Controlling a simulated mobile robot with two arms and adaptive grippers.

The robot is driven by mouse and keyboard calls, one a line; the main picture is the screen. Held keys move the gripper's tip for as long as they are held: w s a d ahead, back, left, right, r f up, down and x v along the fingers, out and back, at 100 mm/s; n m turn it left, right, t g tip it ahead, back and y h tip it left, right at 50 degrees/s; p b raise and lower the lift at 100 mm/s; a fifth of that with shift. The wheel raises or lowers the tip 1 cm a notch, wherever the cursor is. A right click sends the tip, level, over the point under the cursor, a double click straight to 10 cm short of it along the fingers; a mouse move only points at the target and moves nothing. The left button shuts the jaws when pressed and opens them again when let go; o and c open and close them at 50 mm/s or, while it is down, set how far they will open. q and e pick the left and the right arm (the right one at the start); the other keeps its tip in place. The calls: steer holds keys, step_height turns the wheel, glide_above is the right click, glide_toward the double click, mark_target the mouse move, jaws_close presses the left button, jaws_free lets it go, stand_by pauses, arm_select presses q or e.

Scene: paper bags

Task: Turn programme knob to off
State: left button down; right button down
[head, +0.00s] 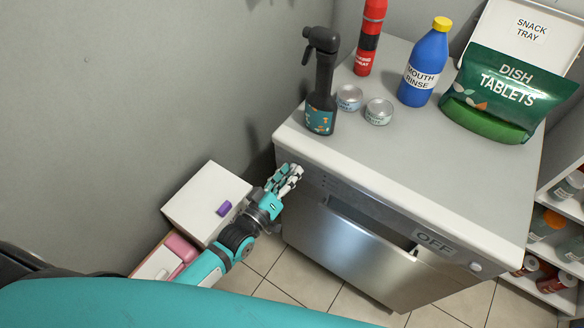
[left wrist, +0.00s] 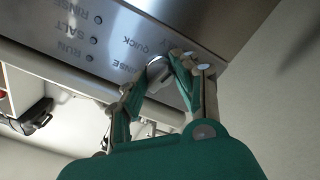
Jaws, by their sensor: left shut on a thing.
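The white machine with a steel front (head: 375,250) stands right of my left arm in the head view. My left gripper (head: 294,172) is at the left end of its control panel. In the left wrist view, the round silver programme knob (left wrist: 157,70) sits between the fingers of my left gripper (left wrist: 158,78), which is shut on it. The fingers partly cover the knob, and I cannot tell where its pointer stands. Upside-down labels such as QUICK, RINSE, SALT and RUN show on the panel (left wrist: 75,35). My right gripper is not in view.
An OFF label (head: 433,242) and a small round button (head: 475,266) are at the panel's right end. A black spray bottle (head: 320,85), two tins, blue mouth rinse (head: 427,65) and dish tablets (head: 505,95) stand on top. A white box (head: 200,200) is beside my left arm.

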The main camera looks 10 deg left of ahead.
arm_select(q)
steer(key=c, duration=1.4)
jaws_free()
steer(key=shift+n, duration=1)
steer(key=shift+c, duration=0.2)
steer(key=o, duration=0.4)
steer(key=p+v, duration=0.2)
steer(key=v, duration=0.4)
